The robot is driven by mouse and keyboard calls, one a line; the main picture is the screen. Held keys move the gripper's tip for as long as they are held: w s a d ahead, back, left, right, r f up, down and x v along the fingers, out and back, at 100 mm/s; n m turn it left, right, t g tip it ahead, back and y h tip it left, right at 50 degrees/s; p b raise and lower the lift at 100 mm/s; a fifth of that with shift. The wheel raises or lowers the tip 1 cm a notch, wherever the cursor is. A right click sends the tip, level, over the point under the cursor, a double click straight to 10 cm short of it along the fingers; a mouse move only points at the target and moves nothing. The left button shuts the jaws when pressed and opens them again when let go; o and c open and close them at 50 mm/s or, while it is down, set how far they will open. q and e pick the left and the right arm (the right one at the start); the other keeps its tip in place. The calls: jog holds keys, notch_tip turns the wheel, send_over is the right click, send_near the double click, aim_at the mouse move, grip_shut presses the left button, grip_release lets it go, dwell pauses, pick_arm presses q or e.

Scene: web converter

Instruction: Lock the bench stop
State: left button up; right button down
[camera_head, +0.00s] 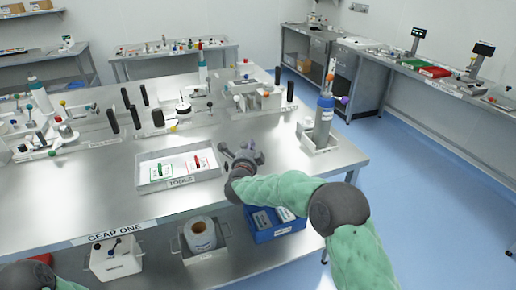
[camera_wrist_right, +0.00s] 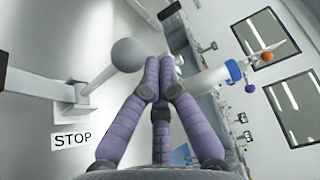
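The bench stop shows in the right wrist view as a light metal lever (camera_wrist_right: 104,78) with a grey ball knob (camera_wrist_right: 127,55), set on a small bracket. A white label reading STOP (camera_wrist_right: 73,139) lies beside it on the bench. My right gripper (camera_wrist_right: 161,80) has its purple fingers drawn together at the tips, close to the right of the knob, with nothing seen between them. In the head view, my right gripper (camera_head: 254,151) is low over the bench's front edge, right of the tools tray, and partly hides the stop. My left gripper is out of view.
A tools tray (camera_head: 150,186) sits left of my right gripper. A grey cylinder (camera_head: 323,118) with orange and purple knobs stands to its right. Several lever fixtures and black posts (camera_head: 136,117) line the bench behind. A blue bin (camera_head: 266,236) sits below the benchtop.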

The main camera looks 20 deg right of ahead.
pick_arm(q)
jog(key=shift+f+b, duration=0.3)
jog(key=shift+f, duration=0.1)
pick_arm(e)
jog(key=shift+a+f, duration=0.15)
jog(key=shift+a, duration=0.55)
jog(key=shift+a+f, duration=0.15)
jog(key=shift+a, duration=0.55)
